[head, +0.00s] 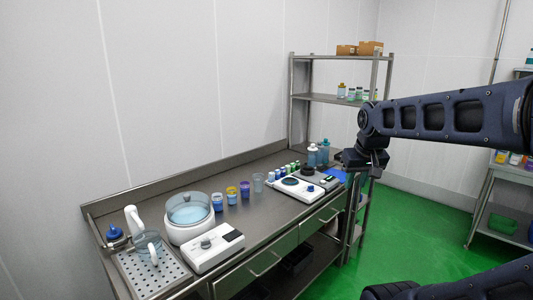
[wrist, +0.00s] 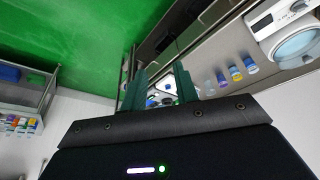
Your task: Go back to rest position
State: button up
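My gripper (head: 352,160) hangs in the air near the right end of the steel counter (head: 165,195) in the head view. In the wrist view my gripper (wrist: 159,84) shows two green fingers standing apart. Through the gap between them the white device on the counter shows in the distance. I see nothing held. My dark arm reaches in from the right edge of the head view.
The counter holds a white round bath (head: 188,233), a white scale (head: 213,250), several cups (head: 231,195), a white hotplate device (head: 305,189) and bottles (head: 312,155). A steel shelf (head: 340,101) stands behind my gripper. Green floor (head: 400,220) is open at right, before another rack (head: 510,176).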

jog(key=shift+m, duration=0.6)
jog(key=s, duration=0.1)
jog(key=s+d+f, duration=0.1)
jog(key=s+d, duration=0.1)
jog(key=shift+s+d+f, duration=0.25)
jog(key=shift+s+f, duration=0.15)
